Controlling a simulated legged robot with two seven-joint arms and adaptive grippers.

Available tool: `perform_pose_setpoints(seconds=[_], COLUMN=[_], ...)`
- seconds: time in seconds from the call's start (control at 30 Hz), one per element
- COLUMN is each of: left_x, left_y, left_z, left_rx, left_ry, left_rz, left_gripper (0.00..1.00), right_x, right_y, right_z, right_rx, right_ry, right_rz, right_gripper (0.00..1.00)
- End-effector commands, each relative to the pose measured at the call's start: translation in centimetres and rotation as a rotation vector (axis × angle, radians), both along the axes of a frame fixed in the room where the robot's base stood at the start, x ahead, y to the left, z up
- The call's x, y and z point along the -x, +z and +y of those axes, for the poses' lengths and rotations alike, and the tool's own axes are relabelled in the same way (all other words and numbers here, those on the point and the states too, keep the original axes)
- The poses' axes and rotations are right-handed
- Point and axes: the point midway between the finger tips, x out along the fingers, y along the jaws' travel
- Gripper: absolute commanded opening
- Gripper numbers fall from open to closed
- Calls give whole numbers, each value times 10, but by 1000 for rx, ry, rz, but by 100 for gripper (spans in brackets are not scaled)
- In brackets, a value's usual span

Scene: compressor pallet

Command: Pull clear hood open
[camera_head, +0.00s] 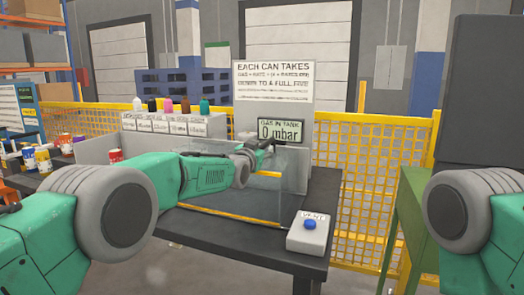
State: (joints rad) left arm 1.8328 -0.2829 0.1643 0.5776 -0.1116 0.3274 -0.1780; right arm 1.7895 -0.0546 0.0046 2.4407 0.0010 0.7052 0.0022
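The clear hood (288,200) is a see-through panel with yellow strips, on the dark bench in the middle of the view. One yellow strip runs along its low front edge, and a short yellow bar shows higher up. My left arm reaches across in front of it. My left gripper (262,147) is small and dark, at the hood's upper part, just below the tank display. Whether it touches the hood, and whether its fingers are open or shut, I cannot tell. My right arm shows at the right edge, with its gripper out of view.
A display (281,131) reads 0 mbar under a sign (273,80). A white box with a blue button (310,224) stands at the bench's front right. Coloured caps line a labelled rack (160,124). Cans (42,158) stand at left. A yellow mesh fence (375,190) runs behind.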

Motion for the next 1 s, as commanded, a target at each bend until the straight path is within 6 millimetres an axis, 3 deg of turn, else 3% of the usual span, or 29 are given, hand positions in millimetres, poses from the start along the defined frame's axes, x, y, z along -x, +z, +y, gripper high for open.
perform_pose_setpoints(seconds=[0.27, 0.47, 1.0], left_x=[3, 17, 83], left_y=[0, 1, -1], left_z=[0, 5, 30], left_rx=[-1, -3, -2], left_ry=[-1, -2, 0], left_rz=[1, 0, 4], left_gripper=[36, 36, 36], right_x=[3, 2, 2], right_y=[1, 1, 1], right_z=[0, 0, 0], right_rx=[0, 0, 0], right_ry=[0, 0, 0], right_rz=[-3, -3, -3], right_gripper=[40, 40, 40])
